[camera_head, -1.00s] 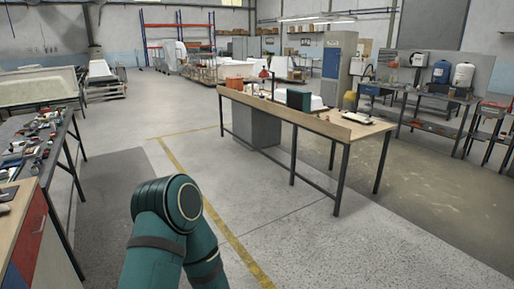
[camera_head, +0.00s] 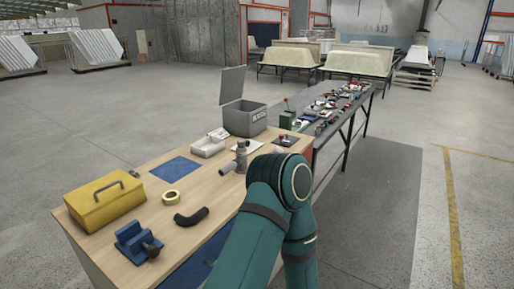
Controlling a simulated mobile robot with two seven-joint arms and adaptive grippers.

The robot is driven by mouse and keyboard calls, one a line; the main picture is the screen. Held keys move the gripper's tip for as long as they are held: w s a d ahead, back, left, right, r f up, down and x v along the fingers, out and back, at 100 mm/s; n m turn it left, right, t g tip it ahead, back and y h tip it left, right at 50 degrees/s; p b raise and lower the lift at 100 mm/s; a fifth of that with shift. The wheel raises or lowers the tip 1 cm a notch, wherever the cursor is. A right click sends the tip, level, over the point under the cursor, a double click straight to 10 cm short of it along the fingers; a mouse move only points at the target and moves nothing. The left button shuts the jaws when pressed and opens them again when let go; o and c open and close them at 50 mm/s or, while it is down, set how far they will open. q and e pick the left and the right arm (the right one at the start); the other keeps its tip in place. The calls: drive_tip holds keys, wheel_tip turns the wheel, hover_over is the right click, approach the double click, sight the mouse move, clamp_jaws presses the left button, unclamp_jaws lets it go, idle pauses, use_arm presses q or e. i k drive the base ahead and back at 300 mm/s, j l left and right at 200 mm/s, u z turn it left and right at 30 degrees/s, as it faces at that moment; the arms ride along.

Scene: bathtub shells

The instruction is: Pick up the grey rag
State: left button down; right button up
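I cannot make out a grey rag in the head view. A grey open-lidded box (camera_head: 245,118) with dark lettering, too small to read surely, stands at the far end of the wooden workbench (camera_head: 135,192); its inside is hidden. One of my teal arms rises at the lower centre, in front of the bench's right side, and hides part of it. Neither of my grippers is in view.
The bench holds a yellow toolbox (camera_head: 104,200), blue vise (camera_head: 137,243), tape roll (camera_head: 171,197), black curved piece (camera_head: 191,217), blue mat (camera_head: 176,169) and white tray (camera_head: 209,146). A cluttered table (camera_head: 368,92) stands beyond. Floor at right is clear.

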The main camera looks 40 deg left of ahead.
sight(277, 149)
drive_tip(key=i+u, duration=0.3)
drive_tip(key=u, duration=0.15)
drive_tip(key=i+u, duration=0.3)
drive_tip(key=u, duration=0.15)
drive_tip(key=i+l+u, duration=0.25)
drive_tip(key=u, duration=0.2)
drive_tip(key=i+l+u, duration=0.2)
drive_tip(key=u, duration=0.25)
drive_tip(key=i+l+u, duration=0.2)
drive_tip(key=l+u, duration=0.3)
drive_tip(key=i+l+u, duration=0.15)
drive_tip(key=l+u, duration=0.3)
drive_tip(key=i+l+u, duration=0.1)
drive_tip(key=l+u, duration=0.3)
drive_tip(key=l, duration=0.25)
drive_tip(key=l+u, duration=0.45)
drive_tip(key=l, duration=0.15)
